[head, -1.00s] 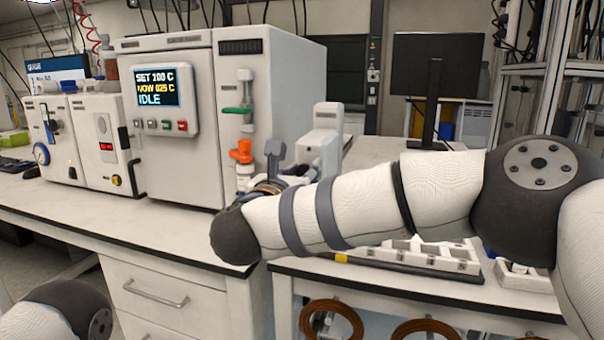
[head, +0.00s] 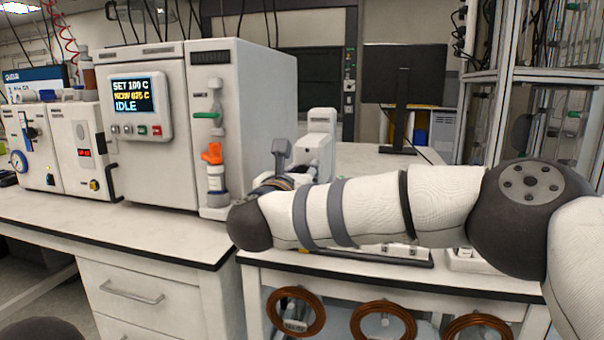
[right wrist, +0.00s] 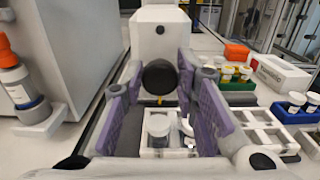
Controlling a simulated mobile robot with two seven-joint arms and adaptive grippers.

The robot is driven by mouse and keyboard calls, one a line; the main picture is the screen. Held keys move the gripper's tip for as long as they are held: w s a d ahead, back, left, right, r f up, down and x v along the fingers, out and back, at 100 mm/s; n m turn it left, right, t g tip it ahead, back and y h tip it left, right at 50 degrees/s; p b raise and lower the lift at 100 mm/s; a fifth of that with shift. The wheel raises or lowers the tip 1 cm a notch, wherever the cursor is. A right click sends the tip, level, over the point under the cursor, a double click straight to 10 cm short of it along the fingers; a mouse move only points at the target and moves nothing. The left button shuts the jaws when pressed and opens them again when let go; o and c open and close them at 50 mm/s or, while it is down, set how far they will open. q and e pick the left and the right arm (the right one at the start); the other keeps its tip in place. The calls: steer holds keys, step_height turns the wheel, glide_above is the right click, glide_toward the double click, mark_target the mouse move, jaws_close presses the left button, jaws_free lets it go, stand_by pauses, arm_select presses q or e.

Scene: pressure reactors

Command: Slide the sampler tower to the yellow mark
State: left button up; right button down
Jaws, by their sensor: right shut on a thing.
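The sampler tower (head: 320,140) is white and upright, just right of the big reactor cabinet. In the right wrist view it (right wrist: 160,30) stands straight ahead, with a round black knob (right wrist: 160,77) on its front. My right gripper (right wrist: 160,82) has its purple pads on both sides of this knob and is shut on it. In the head view my right forearm covers most of the gripper and the tower's base. A small yellow patch (head: 304,250) shows at the rail's front edge, mostly behind my arm; I cannot tell whether it is the mark. My left gripper is out of view.
A monitor (head: 404,75) stands behind.

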steer(key=shift+f, duration=0.1)
steer(key=c, duration=1.3)
jaws_free()
steer(key=shift+a, duration=0.1)
